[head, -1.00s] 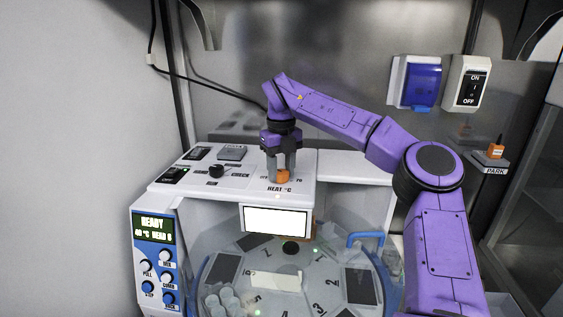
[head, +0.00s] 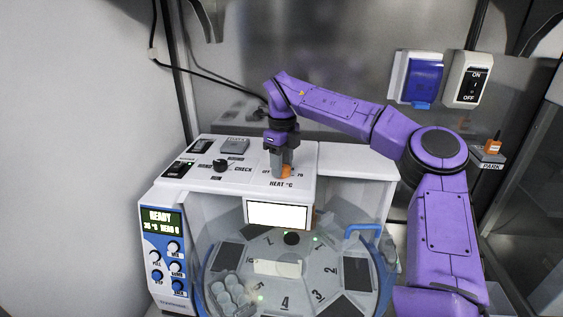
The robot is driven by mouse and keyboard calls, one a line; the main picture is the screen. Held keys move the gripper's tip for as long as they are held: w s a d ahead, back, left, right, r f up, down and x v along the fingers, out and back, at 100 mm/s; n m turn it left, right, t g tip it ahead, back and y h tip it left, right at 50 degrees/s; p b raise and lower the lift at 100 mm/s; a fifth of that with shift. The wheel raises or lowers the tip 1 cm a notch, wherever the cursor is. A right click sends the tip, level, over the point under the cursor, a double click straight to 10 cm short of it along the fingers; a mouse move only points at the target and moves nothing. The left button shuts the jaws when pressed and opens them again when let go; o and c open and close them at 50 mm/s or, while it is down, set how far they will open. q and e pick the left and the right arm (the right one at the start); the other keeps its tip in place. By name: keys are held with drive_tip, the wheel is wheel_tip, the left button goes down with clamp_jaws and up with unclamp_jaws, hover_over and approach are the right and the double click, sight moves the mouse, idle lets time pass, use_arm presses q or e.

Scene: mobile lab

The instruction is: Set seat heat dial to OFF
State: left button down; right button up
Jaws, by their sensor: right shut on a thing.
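The orange seat heat dial (head: 285,172) sits on the white top panel above the "HEAT °C" label, with "OFF" printed at its left and "70" at its right. My right gripper (head: 281,166) points down from above with its grey fingers shut on the dial. The fingers hide part of the dial, so I cannot read its pointer clearly. The machine's display (head: 161,221) reads "READY" and what looks like 35 °C. My left gripper is not in view.
A black CHECK knob (head: 220,165) and switches lie left of the dial. Below is a clear-covered round carousel (head: 318,270) with numbered seats and a blue handle (head: 362,229). An ON/OFF wall switch (head: 469,80) and a blue-covered box (head: 423,78) are at right.

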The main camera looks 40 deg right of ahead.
drive_tip(key=o, duration=1.1)
drive_tip(key=shift+s+d, duration=0.1)
drive_tip(key=shift+s, duration=0.05)
drive_tip(key=shift+c, duration=0.2)
wheel_tip(320, 180, up, 11)
drive_tip(key=shift+f+b, duration=0.2)
drive_tip(key=shift+b, duration=0.15)
drive_tip(key=shift+f, duration=0.1)
